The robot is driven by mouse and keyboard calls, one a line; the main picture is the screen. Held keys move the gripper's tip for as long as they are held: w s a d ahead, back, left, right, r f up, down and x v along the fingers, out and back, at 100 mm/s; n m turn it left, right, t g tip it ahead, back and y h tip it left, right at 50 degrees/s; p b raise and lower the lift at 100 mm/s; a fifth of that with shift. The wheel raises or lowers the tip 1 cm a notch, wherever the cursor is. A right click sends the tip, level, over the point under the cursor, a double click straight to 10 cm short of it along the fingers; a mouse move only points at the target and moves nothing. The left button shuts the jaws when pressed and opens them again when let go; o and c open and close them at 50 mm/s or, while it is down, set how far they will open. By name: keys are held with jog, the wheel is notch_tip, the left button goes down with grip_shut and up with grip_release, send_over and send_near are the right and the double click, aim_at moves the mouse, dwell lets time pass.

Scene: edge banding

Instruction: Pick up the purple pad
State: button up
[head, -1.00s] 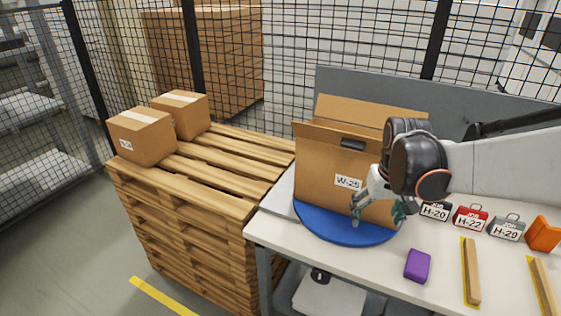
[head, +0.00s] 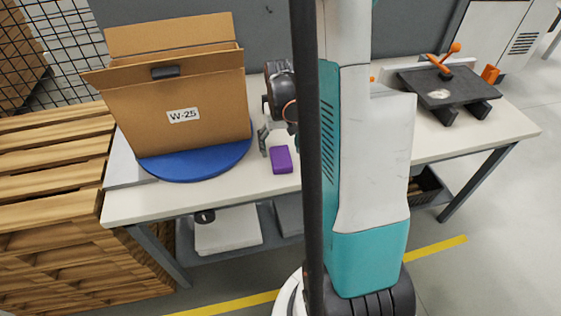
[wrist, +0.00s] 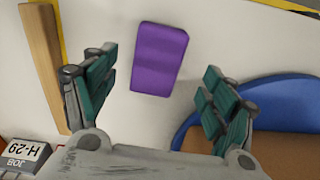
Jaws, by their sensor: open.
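The purple pad (head: 281,160) lies flat on the white table near its front edge, right of the blue disc. In the wrist view the purple pad (wrist: 159,58) is ahead of my gripper, roughly centred between the fingers and beyond their tips. My gripper (wrist: 160,85) is open and empty, its teal fingers spread on either side of the pad's line. In the head view my gripper (head: 279,140) is just above the pad, partly hidden behind my own arm and column.
A cardboard box marked W-25 (head: 185,105) stands on the blue round disc (head: 190,168), left of the pad. A dark fixture with orange handles (head: 440,85) stands at the right.

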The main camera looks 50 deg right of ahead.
aim_at(281, 157)
jog(key=shift+w+d+f+b, duration=0.1)
jog(key=shift+f+b, duration=0.55)
jog(key=shift+f, duration=0.9)
jog(key=shift+d+f+b, duration=0.1)
jog(key=shift+f+b, duration=0.5)
jog(key=shift+f, duration=0.95)
jog(key=c, duration=1)
